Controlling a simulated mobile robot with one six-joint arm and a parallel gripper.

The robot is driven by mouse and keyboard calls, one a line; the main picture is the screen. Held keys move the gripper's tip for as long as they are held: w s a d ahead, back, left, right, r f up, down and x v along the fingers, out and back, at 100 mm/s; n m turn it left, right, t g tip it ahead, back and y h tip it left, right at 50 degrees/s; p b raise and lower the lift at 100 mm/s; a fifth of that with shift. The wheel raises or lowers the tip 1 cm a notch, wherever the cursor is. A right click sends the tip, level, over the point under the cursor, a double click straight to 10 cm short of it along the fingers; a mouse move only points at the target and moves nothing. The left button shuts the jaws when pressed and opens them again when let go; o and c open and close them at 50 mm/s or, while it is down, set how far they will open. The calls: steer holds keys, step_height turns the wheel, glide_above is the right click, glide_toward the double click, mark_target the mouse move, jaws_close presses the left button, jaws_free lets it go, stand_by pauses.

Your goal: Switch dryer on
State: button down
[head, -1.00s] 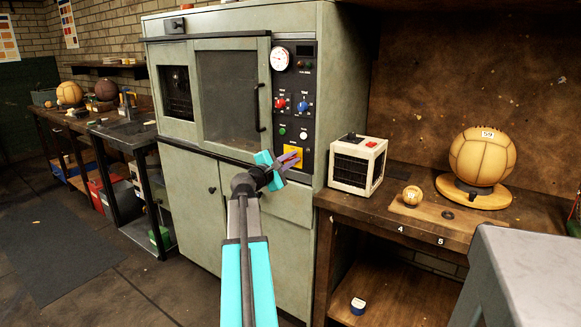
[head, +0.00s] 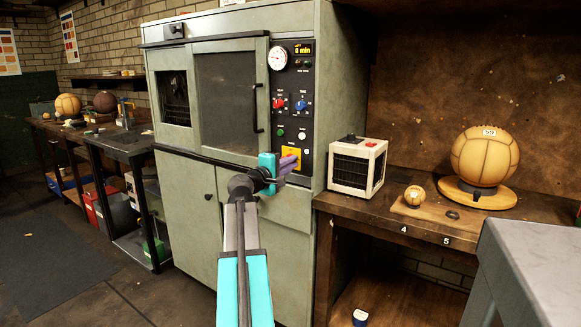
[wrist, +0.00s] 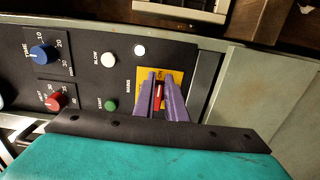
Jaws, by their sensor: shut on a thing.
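The grey-green dryer (head: 228,196) stands in the middle of the head view, with a black control panel on its right. The panel display (head: 303,49) is lit and reads "0 min". My gripper (head: 290,163) is at this plate. In the wrist view its purple fingers (wrist: 160,100) are closed around the red lever, one on each side. A white lamp (wrist: 140,50) beside the plate looks bright. The fingers hide part of the plate.
The panel also has a blue knob (wrist: 41,54), a red knob (wrist: 56,101), a white button (wrist: 108,59) and a green button (wrist: 111,105). A white-framed box (head: 357,166) stands on the wooden bench right of the dryer. A grey surface (head: 535,255) is at lower right.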

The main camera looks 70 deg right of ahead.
steer(key=shift+w+d+r, duration=0.1)
steer(key=shift+w, duration=0.2)
steer(key=c, duration=1.8)
jaws_free()
steer(key=shift+s, duration=0.1)
steer(key=p+v, duration=0.1)
steer(key=v, duration=1.2)
steer(key=shift+a, duration=0.4)
